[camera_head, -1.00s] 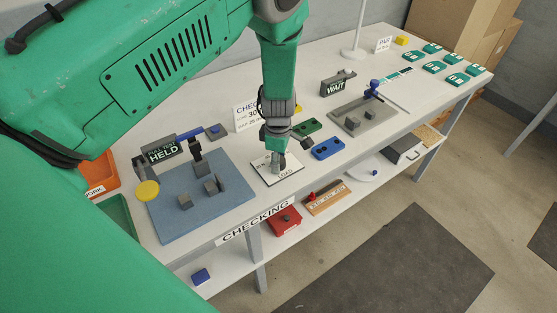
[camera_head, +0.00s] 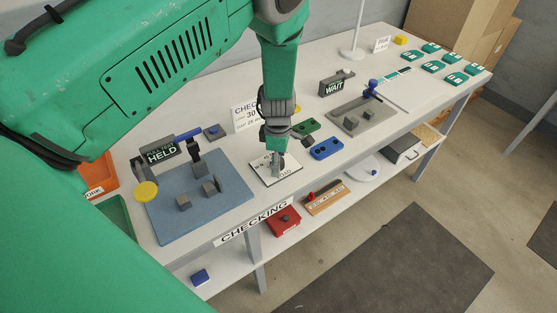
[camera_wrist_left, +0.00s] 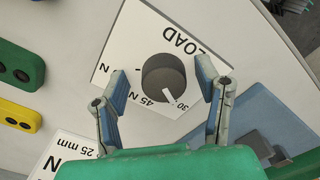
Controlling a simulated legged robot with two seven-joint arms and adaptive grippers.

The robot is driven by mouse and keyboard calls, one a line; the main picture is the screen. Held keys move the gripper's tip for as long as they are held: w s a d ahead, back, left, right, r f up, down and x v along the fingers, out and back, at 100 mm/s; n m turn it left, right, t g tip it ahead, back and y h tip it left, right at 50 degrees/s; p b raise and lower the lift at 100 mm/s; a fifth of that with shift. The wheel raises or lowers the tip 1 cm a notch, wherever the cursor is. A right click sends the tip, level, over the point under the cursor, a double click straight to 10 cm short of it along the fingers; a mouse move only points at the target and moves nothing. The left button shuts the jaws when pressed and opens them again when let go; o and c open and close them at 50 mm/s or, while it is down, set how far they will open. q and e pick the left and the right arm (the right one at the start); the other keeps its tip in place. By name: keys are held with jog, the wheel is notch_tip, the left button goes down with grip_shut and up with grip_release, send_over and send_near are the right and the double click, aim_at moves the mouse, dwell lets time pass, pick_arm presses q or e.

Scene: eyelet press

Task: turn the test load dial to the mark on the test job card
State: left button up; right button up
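The test load dial (camera_wrist_left: 163,78) is a dark round knob on a white plate marked LOAD (camera_wrist_left: 150,35); the plate also shows in the head view (camera_head: 290,178). Its white pointer (camera_wrist_left: 169,97) lies between the 45 N and 30 markings, close to the 30. My left gripper (camera_wrist_left: 163,84) is open, one finger on each side of the dial, with gaps visible. In the head view my left gripper (camera_head: 277,167) is low over the plate and hides the dial. The test job card (camera_head: 245,116) stands behind, with a 30 legible; part of it is hidden. My right gripper is out of view.
A blue pad (camera_head: 225,211) with grey blocks and a HELD sign (camera_head: 162,152) lies left of the plate. Green (camera_head: 306,127) and blue (camera_head: 327,148) two-hole blocks lie close on the right. A grey fixture (camera_head: 365,118) with a WAIT sign (camera_head: 335,86) stands farther right.

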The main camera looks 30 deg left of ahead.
pick_arm(q)
jog(key=shift+r, duration=0.25)
notch_tip(320, 180, up, 11)
jog(key=shift+r, duration=0.2)
dwell(0.4)
